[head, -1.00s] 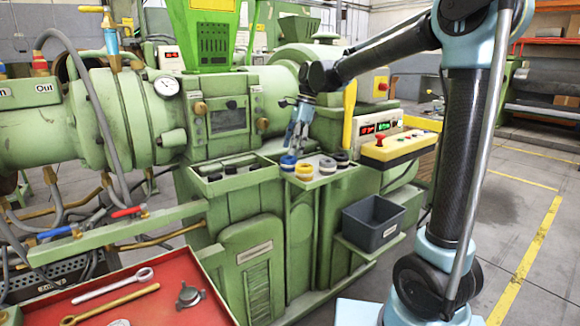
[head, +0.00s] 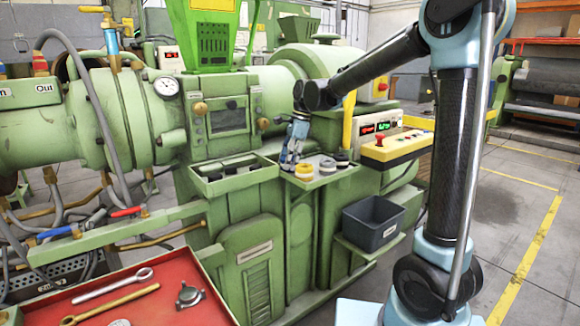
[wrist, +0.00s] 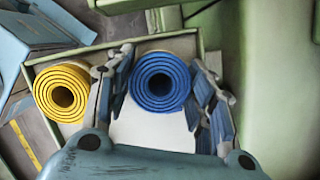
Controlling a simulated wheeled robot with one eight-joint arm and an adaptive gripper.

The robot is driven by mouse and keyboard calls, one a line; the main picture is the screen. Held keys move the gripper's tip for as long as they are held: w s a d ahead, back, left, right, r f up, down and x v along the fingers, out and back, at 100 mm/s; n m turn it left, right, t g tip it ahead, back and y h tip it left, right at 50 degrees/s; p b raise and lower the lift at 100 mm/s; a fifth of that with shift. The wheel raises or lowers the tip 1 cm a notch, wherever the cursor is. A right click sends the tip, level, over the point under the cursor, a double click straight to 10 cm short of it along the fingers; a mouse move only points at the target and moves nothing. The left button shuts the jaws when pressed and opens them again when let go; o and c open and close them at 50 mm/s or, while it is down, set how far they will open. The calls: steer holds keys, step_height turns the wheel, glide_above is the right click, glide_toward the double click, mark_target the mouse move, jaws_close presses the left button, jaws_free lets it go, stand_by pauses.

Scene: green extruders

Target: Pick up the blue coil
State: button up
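The blue coil (wrist: 160,81) stands in the tray (wrist: 128,46), its round end facing the wrist camera. My gripper (wrist: 161,72) is open, with one finger on each side of the blue coil. The fingers are very close to its sides; I cannot tell if they touch it. In the head view my gripper (head: 290,158) is low at the left end of the small green tray (head: 316,183) on the machine, and it mostly hides the blue coil there.
The yellow coil (wrist: 62,92) stands just left of my left finger, and it also shows in the head view (head: 304,171). A dark grey bin (head: 374,225) sits below, and a control panel (head: 399,147) is to the right.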

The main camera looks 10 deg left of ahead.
steer(key=shift+c, duration=0.5)
step_height(320, 180, up, 10)
stand_by(0.4)
stand_by(1.0)
